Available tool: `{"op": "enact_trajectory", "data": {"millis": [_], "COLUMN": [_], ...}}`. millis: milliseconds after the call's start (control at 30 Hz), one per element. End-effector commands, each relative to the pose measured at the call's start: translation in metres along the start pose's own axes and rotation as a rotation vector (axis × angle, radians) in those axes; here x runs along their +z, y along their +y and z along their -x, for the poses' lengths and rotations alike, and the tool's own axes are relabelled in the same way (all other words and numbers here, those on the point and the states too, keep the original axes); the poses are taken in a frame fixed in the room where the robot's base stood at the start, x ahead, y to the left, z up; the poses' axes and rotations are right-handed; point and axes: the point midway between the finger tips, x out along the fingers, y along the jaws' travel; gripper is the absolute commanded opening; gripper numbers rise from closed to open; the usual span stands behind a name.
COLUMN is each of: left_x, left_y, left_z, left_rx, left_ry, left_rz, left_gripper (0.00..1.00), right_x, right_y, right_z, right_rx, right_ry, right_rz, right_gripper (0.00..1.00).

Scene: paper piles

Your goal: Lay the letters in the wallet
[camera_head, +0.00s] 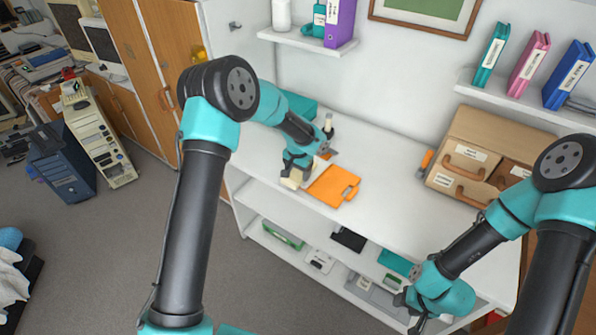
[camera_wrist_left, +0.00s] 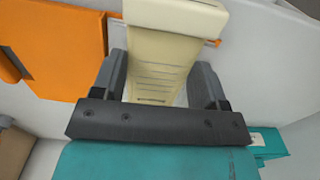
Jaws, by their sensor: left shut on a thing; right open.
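The orange wallet (camera_head: 333,187) lies flat on the white table near its front edge, with a cut-out at its right end. It fills the upper left of the left wrist view (camera_wrist_left: 60,45). My left gripper (camera_head: 294,172) is shut on a cream, block-like bundle (camera_wrist_left: 175,17), which seems to be the letters, just left of the wallet. The bundle also shows in the head view (camera_head: 291,182); whether it touches the table cannot be told. My right gripper (camera_head: 408,300) is open and empty, low in front of the table's right part.
Brown drawer boxes (camera_head: 470,163) stand at the table's right rear, with an orange object (camera_head: 426,161) beside them. A teal box (camera_head: 296,105) is at the back left. The table right of the wallet is clear. Various items lie on the shelf below.

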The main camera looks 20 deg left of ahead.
Motion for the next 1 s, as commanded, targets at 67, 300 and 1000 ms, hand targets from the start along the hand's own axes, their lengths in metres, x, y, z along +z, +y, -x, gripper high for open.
{"op": "enact_trajectory", "data": {"millis": [67,300,1000], "left_x": [0.0,0.0,0.0], "left_y": [0.0,0.0,0.0], "left_z": [-0.001,-0.005,-0.011], "left_rx": [0.0,0.0,0.0], "left_ry": [0.0,0.0,0.0], "left_rz": [0.0,0.0,0.0], "left_gripper": [0.44,0.44,0.93], "right_x": [0.0,0.0,0.0], "right_y": [0.0,0.0,0.0], "right_z": [0.0,0.0,0.0], "right_rx": [0.0,0.0,0.0], "right_ry": [0.0,0.0,0.0], "right_rz": [0.0,0.0,0.0], "right_gripper": [0.48,0.48,0.48]}}
